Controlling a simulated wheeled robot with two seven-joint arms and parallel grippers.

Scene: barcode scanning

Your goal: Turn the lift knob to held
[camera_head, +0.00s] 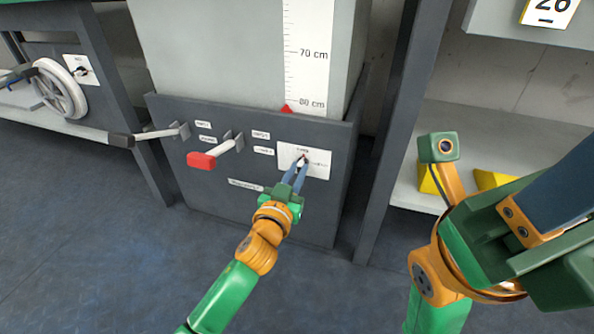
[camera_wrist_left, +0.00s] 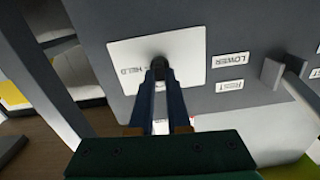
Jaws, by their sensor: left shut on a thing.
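The lift knob (camera_head: 303,158) is a small knob on a white plate (camera_head: 318,163) at the right of the dark front panel. My left gripper (camera_head: 299,168) is shut on the knob, its two blue fingers reaching up to the plate. In the left wrist view the fingers (camera_wrist_left: 158,72) meet the knob (camera_wrist_left: 157,58), mostly hidden between their tips. The word HELD shows on the plate (camera_wrist_left: 190,55) beside it. The knob's exact pointing is hard to tell. My right gripper (camera_head: 555,215) is partly in view at the right edge; its fingertips are not clear.
A red-ended lever (camera_head: 202,161) and a black-ended lever (camera_head: 122,140) stick out left of the knob. A height scale (camera_head: 307,60) with a red pointer (camera_head: 287,108) stands above the panel. Shelves flank it; the right one (camera_head: 480,125) holds yellow objects (camera_head: 495,180).

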